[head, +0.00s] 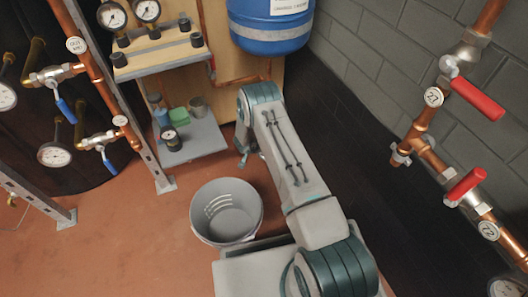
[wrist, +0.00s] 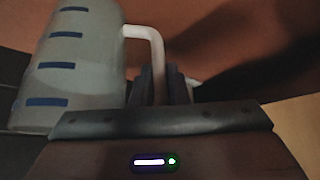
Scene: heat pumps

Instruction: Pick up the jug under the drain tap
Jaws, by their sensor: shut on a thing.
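The jug (wrist: 75,70) is pale and translucent with blue level marks, and fills the left of the wrist view. Its white handle (wrist: 157,50) runs down between the dark fingers of my gripper (wrist: 161,88), which is shut on it. The jug looks roughly upright, slightly tilted in the picture. Its base is hidden, so I cannot tell whether it touches the floor. In the head view the jug does not show. The arm's far end is beside the wooden panel, below the blue tank (head: 270,32). I cannot make out the drain tap for certain.
A grey bucket (head: 227,236) stands on the floor beside my arm. A low grey shelf (head: 195,143) holds small containers and a gauge. Copper pipes with red-handled valves (head: 477,97) line the right wall. Open floor (head: 120,240) lies at the left.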

